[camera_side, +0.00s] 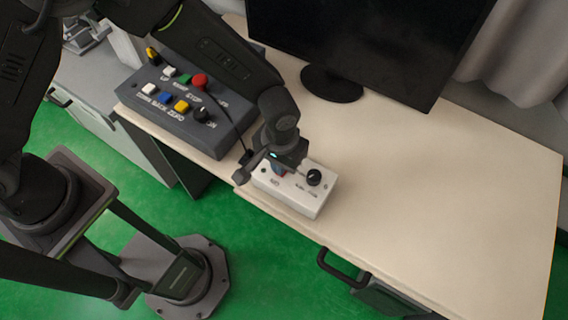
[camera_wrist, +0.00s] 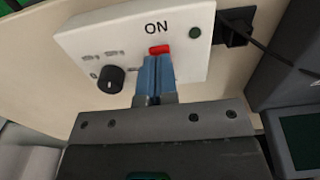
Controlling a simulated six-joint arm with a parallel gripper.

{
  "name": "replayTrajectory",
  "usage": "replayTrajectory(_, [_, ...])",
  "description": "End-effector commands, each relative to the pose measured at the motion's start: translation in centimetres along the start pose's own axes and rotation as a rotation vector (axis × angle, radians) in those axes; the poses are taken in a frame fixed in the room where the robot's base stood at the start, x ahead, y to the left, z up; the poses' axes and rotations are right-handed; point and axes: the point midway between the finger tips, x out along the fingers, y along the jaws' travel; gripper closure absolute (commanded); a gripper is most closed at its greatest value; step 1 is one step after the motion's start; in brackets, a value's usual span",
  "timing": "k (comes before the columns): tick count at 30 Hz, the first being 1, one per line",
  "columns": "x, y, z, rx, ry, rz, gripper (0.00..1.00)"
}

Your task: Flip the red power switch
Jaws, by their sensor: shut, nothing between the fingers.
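The red power switch (camera_wrist: 160,50) sits on a white box, below the printed word ON in the wrist view. My gripper (camera_wrist: 155,60) is shut and empty, its blue fingertips right at the switch and covering part of it. I cannot tell whether they touch it. In the side view my gripper (camera_side: 279,172) points down over the white box (camera_side: 305,205), and the switch is mostly hidden there. The switch's position is not clear.
The white box carries a black knob (camera_side: 314,177) and a dark green light (camera_wrist: 195,32). A grey panel (camera_side: 185,110) with coloured buttons stands to the left. A monitor (camera_side: 365,40) stands behind. The desk's right side (camera_side: 450,190) is clear.

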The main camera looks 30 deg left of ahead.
Motion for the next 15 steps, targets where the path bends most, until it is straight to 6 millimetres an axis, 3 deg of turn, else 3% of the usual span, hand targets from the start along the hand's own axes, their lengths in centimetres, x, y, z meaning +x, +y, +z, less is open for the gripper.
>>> replayTrajectory(15, [0.79,0.00,0.00,0.000,0.000,0.000,1.00])
